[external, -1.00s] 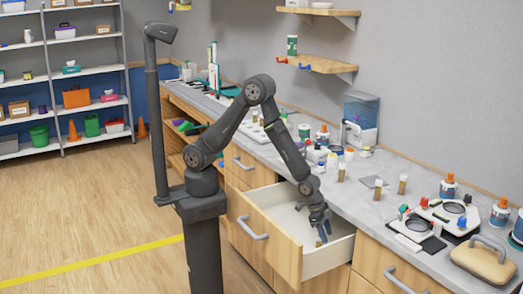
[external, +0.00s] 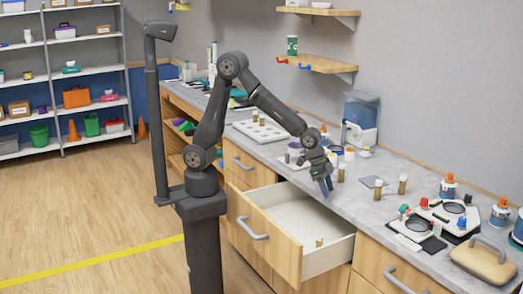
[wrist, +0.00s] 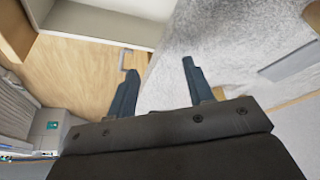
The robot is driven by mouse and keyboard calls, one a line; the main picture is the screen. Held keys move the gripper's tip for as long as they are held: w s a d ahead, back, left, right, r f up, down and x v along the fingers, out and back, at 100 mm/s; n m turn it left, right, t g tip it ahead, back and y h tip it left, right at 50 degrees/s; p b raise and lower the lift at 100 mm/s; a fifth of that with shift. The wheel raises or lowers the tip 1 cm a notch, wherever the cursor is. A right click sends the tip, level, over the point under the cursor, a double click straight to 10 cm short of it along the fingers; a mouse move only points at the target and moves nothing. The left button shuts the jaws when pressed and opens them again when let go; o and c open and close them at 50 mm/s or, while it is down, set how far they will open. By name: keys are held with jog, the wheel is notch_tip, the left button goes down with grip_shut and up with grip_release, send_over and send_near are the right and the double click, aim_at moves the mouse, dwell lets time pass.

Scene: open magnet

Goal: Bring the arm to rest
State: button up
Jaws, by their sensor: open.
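My gripper (external: 325,183) is raised above the front edge of the counter, beside the open drawer, with its fingers pointing down. In the wrist view my gripper (wrist: 158,85) has its two fingers spread apart with nothing between them. The open drawer (external: 298,225) is pulled out below the counter. A small brown vial with a pale cap (external: 319,242) sits in the drawer near its front right part, apart from my gripper.
The floor (external: 80,215) at left is clear.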

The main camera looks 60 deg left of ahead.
jog(key=w+a+r, duration=0.1)
jog(key=a+r, duration=0.7)
jog(key=a, duration=0.3)
jog(key=shift+w+a, duration=0.15)
jog(key=shift+a, duration=0.15)
jog(key=shift+o, duration=0.4)
jog(key=shift+r, duration=0.1)
jog(key=o, duration=1.1)
jog(key=s+d+f+m+y, duration=0.3)
jog(key=s+f+m, duration=0.25)
jog(key=s, duration=0.45)
jog(key=s+d+f+m+y, duration=0.2)
jog(key=s+d+f+m, duration=0.3)
jog(key=s, duration=0.5)
jog(key=s+d+f+m+y, duration=0.2)
jog(key=s+f+m+y, duration=0.15)
jog(key=s+m, duration=0.5)
jog(key=s+a+f+m+t+h, duration=0.5)
jog(key=s+a+f+m+t, duration=0.1)
jog(key=s+a+f+t, duration=0.9)
jog(key=w, duration=0.6)
jog(key=w+d, duration=0.1)
jog(key=w, duration=0.3)
jog(key=shift+w+f, duration=0.1)
jog(key=shift+f, duration=0.3)
